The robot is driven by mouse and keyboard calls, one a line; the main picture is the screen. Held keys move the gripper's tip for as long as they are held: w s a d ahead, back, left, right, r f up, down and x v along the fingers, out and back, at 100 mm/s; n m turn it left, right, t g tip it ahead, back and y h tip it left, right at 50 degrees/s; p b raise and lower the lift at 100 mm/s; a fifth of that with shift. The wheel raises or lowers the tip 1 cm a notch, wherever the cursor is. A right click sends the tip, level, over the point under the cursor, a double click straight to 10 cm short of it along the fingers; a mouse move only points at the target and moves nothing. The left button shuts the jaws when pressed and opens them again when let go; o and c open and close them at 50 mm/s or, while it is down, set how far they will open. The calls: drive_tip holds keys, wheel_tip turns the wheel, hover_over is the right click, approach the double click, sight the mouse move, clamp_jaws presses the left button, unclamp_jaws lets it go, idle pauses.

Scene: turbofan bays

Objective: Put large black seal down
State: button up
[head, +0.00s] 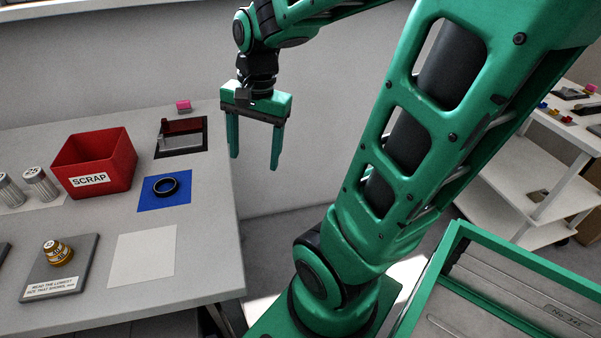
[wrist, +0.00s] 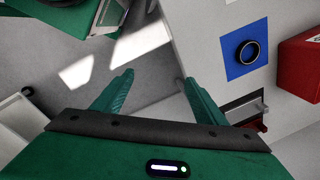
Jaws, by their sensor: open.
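The large black seal (head: 165,186) is a dark ring lying flat on a blue square mat (head: 151,201) on the grey table. The seal also shows in the wrist view (wrist: 247,52), on the blue mat (wrist: 234,70). My gripper (head: 254,163) is open and empty, with its fingers pointing down. It hangs off the table's right edge, apart from the seal and to its right in the head view. In the wrist view the open fingers (wrist: 157,82) have nothing between them.
A red SCRAP bin (head: 112,165) stands left of the seal. A blank pale sheet (head: 142,256) and a grey plate (head: 40,272) with a brass weight (head: 58,253) lie in front. A white shelf (head: 530,165) stands far right.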

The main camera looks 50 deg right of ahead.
drive_tip(key=s+d+f+n+g, duration=0.1)
drive_tip(key=s+d+f+n, duration=0.1)
drive_tip(key=s+n, duration=0.5)
drive_tip(key=s+d, duration=0.1)
drive_tip(key=s, duration=0.4)
drive_tip(key=shift+w, duration=0.15)
